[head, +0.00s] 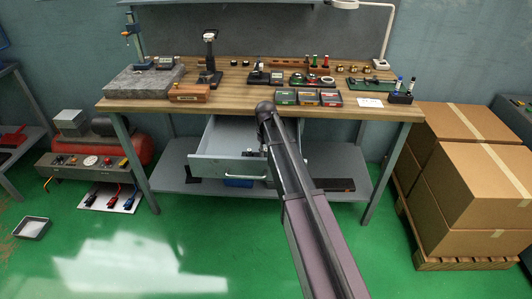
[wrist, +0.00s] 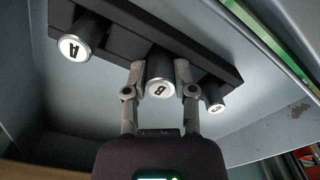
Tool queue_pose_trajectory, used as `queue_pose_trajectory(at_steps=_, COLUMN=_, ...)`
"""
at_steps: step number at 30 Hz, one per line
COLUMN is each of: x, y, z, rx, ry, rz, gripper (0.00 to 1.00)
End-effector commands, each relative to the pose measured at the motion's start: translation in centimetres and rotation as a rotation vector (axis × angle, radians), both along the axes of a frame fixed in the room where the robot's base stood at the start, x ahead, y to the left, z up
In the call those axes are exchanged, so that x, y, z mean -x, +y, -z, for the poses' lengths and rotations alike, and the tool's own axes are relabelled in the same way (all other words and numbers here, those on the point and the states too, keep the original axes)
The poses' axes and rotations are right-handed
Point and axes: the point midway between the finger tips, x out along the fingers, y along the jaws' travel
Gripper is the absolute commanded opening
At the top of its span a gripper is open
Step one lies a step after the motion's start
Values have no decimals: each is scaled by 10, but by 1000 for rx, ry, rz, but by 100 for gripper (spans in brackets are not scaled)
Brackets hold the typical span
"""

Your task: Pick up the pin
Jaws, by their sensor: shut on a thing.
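In the wrist view a black rack (wrist: 195,50) in a grey drawer holds dark pins with pale lettered ends. The pin marked A (wrist: 74,46) is on the left, the pin marked B (wrist: 160,88) is in the middle, and a third pin (wrist: 213,103) with a hard-to-read letter is on the right. My gripper (wrist: 160,92) is shut on pin B, one finger on each side. Pin B is at the rack; I cannot tell how deep it sits. In the head view my arm hides most of the gripper and pins.
The open drawer (head: 226,168) hangs under the wooden workbench (head: 140,104), its walls close around my gripper. Tools and small trays cover much of the benchtop. Cardboard boxes (head: 475,185) stand on a pallet at the right. Green floor in front is mostly clear.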

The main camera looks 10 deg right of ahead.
Motion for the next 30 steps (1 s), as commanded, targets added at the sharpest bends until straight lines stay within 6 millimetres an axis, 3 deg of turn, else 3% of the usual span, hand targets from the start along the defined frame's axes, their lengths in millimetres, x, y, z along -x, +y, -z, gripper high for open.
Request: queue_pose_trajectory(at_steps=30, x=0, y=0, z=-90, rx=0, ry=0, rz=0, gripper=0)
